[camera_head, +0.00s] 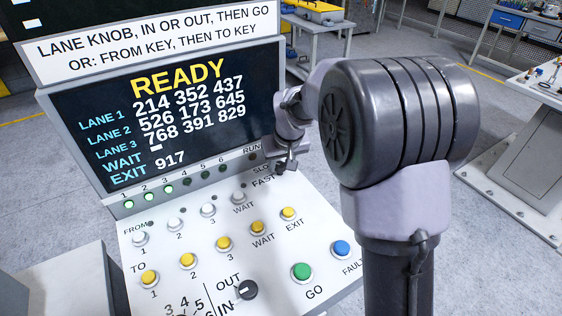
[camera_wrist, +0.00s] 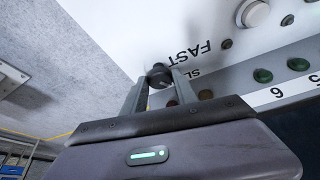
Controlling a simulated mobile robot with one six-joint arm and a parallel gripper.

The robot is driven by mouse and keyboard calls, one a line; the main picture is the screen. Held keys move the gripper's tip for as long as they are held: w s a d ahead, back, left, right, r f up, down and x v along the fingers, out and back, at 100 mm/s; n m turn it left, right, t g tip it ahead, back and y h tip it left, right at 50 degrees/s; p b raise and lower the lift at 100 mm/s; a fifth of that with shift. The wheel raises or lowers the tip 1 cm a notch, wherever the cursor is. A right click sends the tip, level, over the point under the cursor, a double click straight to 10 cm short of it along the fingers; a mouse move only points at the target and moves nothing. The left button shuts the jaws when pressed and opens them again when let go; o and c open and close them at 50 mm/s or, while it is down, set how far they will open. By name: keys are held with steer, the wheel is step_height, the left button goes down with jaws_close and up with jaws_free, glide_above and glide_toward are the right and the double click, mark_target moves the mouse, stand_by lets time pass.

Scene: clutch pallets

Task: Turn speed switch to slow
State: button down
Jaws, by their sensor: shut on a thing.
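The speed switch (camera_wrist: 158,73) is a small dark knob at the edge of the white panel, beside the SLOW and FAST labels in the wrist view. My gripper (camera_wrist: 160,84) is shut on it, one finger on each side. In the head view my gripper (camera_head: 286,165) reaches down to the panel's right edge, next to the partly covered SLOW label. My gripper hides the switch there, and I cannot tell which label it points to.
The console panel (camera_head: 205,255) carries white and yellow buttons, a green GO button (camera_head: 302,271), a blue FAULT button (camera_head: 341,248) and a black IN/OUT knob (camera_head: 244,290). The screen (camera_head: 110,150) behind reads READY. Grey floor lies right of the console.

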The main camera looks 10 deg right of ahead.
steer(key=shift+m, duration=0.3)
steer(key=c, duration=1)
jaws_free()
steer(key=shift+r, duration=0.15)
steer(key=p+v, duration=0.5)
steer(key=v, duration=1.2)
steer(key=shift+a, duration=0.2)
steer(key=shift+r, duration=0.15)
